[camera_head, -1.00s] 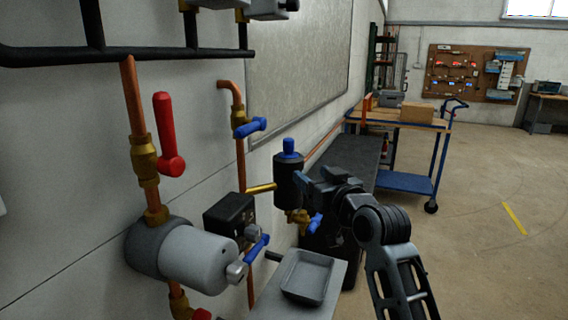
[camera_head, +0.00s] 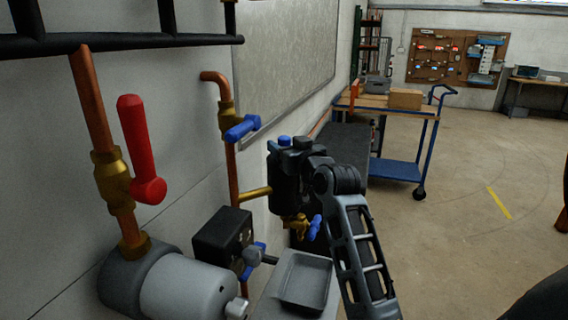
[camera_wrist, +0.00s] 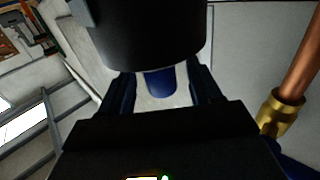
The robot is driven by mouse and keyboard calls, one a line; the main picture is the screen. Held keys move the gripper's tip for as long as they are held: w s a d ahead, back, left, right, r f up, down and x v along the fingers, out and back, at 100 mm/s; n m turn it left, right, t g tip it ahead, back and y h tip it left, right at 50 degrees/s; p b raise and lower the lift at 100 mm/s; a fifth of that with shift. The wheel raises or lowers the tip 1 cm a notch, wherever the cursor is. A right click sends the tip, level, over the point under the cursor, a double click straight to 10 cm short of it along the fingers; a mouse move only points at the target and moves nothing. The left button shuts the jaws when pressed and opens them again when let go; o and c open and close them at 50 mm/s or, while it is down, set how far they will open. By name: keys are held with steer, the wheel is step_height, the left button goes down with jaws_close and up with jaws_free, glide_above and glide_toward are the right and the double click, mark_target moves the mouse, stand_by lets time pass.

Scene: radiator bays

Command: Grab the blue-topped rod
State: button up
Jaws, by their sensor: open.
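The blue-topped rod shows as a short blue cap (camera_head: 285,141) on an upright black cylinder, joined to the wall piping by a brass stub. In the wrist view the blue cap (camera_wrist: 158,82) points down the picture, below the black cylinder (camera_wrist: 150,35). My gripper (camera_head: 289,149) is at the cap, hiding part of the cylinder. In the wrist view its two fingers (camera_wrist: 161,88) are apart, one on each side of the cap, with gaps visible. I cannot tell how deep the cap sits between them.
A red lever (camera_head: 140,150), a blue-handled valve (camera_head: 241,128) and copper pipes stand left of the cylinder. Below are a blue-handled brass tap (camera_head: 314,228), a black box (camera_head: 222,238) and a grey tray (camera_head: 304,282). Open floor and a blue trolley (camera_head: 395,170) lie right.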

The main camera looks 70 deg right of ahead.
steer(key=shift+w+d, duration=0.4)
steer(key=shift+w, duration=0.1)
steer(key=shift+c, duration=0.3)
jaws_close()
